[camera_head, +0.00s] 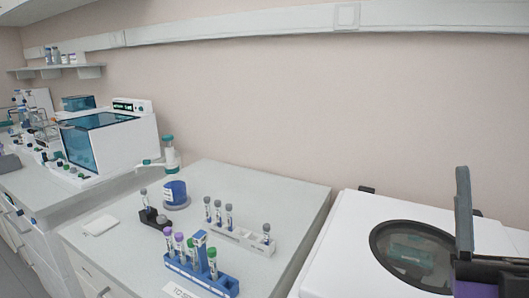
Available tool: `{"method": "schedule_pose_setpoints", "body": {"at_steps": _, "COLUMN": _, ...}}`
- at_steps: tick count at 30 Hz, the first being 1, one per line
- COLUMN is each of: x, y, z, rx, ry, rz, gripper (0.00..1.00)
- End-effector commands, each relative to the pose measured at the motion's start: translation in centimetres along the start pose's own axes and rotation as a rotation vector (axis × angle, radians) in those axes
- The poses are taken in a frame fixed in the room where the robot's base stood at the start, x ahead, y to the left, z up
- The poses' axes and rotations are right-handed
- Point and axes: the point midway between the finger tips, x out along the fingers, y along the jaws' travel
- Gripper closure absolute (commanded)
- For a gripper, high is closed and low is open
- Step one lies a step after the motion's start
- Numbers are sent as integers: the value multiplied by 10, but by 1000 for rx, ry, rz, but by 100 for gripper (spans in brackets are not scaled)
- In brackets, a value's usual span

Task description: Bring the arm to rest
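No object is seen held.
A white machine (345,245) with a round dark window fills the lower right. On the bench (225,175) stand a blue tube rack (205,278), a white rack (240,236), a dark holder with one tube (150,216) and a blue round container (176,193). A white analyser (125,140) stands left.

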Motion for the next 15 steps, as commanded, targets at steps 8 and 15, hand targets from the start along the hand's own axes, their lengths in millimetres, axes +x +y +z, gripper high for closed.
{"method": "schedule_pose_setpoints", "body": {"at_steps": 8, "x": -102, "y": -19, "z": 30, "rx": 253, "ry": -353, "rz": 59, "gripper": 39}}
{"method": "schedule_pose_setpoints", "body": {"at_steps": 15, "x": -203, "y": -39, "z": 31, "rx": 400, "ry": -648, "rz": 43, "gripper": 39}}
